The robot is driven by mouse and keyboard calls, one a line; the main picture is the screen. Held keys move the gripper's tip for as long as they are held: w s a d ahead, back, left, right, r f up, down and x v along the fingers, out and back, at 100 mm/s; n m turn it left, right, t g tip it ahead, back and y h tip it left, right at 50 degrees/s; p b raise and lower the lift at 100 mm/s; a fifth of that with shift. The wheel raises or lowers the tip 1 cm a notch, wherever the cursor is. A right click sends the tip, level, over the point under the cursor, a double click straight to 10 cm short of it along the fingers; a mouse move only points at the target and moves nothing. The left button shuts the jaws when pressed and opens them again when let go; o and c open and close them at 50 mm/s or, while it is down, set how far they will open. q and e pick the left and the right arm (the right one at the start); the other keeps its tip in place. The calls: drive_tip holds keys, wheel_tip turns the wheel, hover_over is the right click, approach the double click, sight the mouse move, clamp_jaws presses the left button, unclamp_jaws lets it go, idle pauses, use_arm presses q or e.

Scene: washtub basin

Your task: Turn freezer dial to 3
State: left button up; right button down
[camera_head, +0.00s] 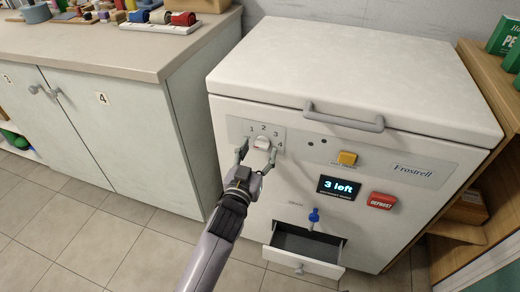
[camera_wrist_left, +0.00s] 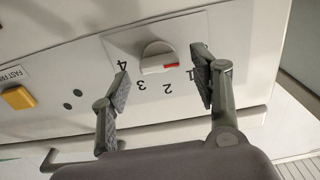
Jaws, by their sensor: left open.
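The white freezer dial (camera_head: 262,142) sits on a grey plate marked 1 to 4 on the upper left of the freezer front. In the left wrist view the dial (camera_wrist_left: 157,58) appears upside down, and its red mark is on the side toward the 1. My left gripper (camera_head: 257,155) is open in front of the dial. In the wrist view its fingers (camera_wrist_left: 162,80) stand apart on either side of the dial, with visible gaps. Whether they reach to the dial's depth is hard to tell. My right gripper is not in view.
The white freezer (camera_head: 340,60) has a handle (camera_head: 343,118), a yellow button (camera_head: 347,158), a display reading "3 left" (camera_head: 338,187) and a red DEFROST button (camera_head: 382,201). A blue knob (camera_head: 314,215) sits above an open drawer (camera_head: 302,263). A cabinet (camera_head: 130,110) stands left, wooden shelves (camera_head: 475,225) right.

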use_arm(q)
drive_tip(key=shift+x, duration=1)
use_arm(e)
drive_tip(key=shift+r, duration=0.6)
use_arm(q)
drive_tip(key=c, duration=1.1)
drive_tip(key=shift+c, duration=0.2)
